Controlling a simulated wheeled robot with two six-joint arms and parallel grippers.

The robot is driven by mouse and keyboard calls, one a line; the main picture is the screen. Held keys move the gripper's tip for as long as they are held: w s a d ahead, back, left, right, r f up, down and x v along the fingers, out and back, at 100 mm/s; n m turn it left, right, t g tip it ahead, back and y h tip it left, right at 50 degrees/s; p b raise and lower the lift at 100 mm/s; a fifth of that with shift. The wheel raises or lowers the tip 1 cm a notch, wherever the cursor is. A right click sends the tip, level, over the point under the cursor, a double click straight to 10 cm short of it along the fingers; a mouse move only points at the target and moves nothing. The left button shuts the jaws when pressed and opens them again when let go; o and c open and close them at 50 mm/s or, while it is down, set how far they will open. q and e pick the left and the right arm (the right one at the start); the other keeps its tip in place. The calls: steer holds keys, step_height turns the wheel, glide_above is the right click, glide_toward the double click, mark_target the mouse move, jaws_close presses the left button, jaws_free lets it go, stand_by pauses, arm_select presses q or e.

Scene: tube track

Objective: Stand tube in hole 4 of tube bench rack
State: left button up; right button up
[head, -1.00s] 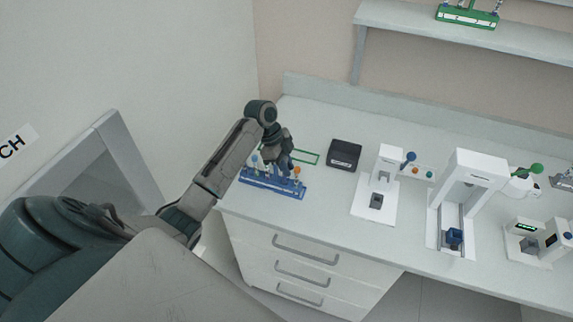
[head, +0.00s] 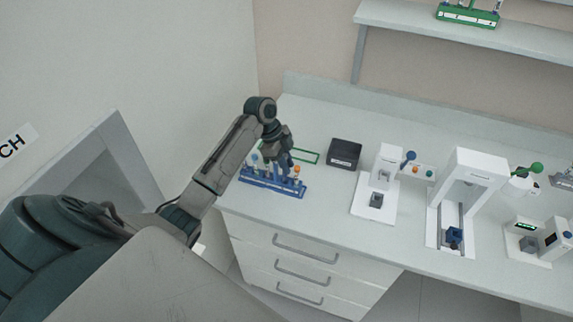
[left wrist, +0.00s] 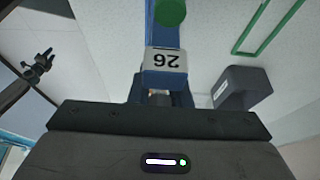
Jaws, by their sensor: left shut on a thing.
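The blue tube bench rack (head: 262,184) lies at the left end of the bench. Several tubes stand in it, one with an orange cap (head: 297,169). My left gripper (head: 284,166) is over the rack's right half. It is shut on a tube, which is mostly hidden by the gripper in the head view. In the left wrist view a green round cap (left wrist: 170,12) and a white label (left wrist: 165,59) reading 26 upside down show ahead of the gripper. I cannot tell which hole lies under the held tube.
White devices (head: 383,175) stand farther right. A green rack (head: 467,17) is on the shelf. Bare bench lies in front of the box.

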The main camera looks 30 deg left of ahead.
arm_select(q)
steer(key=shift+r, duration=0.35)
steer(key=o, duration=0.9)
steer(key=shift+d, duration=0.1)
steer(key=shift+a+r, duration=0.2)
steer(key=shift+r, duration=0.05)
steer(key=b+v, duration=0.4)
steer(key=v, duration=0.5)
steer(key=shift+a+r, duration=0.2)
steer(key=shift+r, duration=0.05)
steer(key=shift+s+r, duration=0.1)
steer(key=shift+r, duration=0.15)
